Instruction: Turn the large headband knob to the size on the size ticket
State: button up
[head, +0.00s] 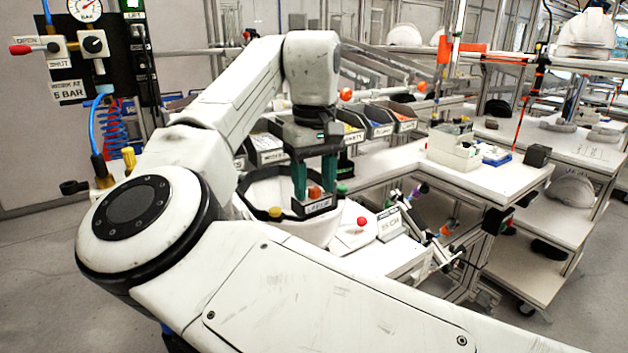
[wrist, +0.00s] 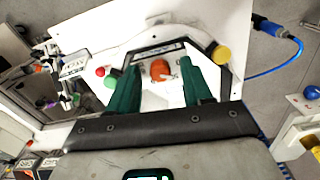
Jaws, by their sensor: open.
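The orange knob (head: 315,192) sits on a dark block with a white label (head: 318,207), at the helmet fixture. In the wrist view the orange knob (wrist: 160,70) shows a pale pointer mark on its right side. My gripper (head: 314,186) is open, pointing down, with one green finger on each side of the knob. In the wrist view my gripper (wrist: 160,64) shows gaps between both fingers and the knob. The size ticket (head: 390,222) stands right of the knob and appears to read 55 CM. A white helmet shell (head: 262,192) lies behind the block.
A red ball-shaped button (head: 361,221), a green one (head: 342,189) and a yellow one (head: 275,212) stand around the knob. Labelled bins (head: 380,123) line the bench behind. A white box (head: 453,150) stands on the table to the right.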

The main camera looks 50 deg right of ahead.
grip_shut()
dwell(0.4)
jog(key=shift+r+m+p, duration=0.15)
jog(key=shift+m+p, duration=0.15)
jog(key=shift+p, duration=0.3)
jog(key=shift+r+m+p, duration=0.1)
jog(key=shift+m+p, duration=0.8)
jog(key=shift+p, duration=0.35)
jog(key=shift+m+p, duration=1)
jog(key=shift+p, duration=0.15)
jog(key=shift+m+p, duration=0.8)
jog(key=shift+f, duration=0.25)
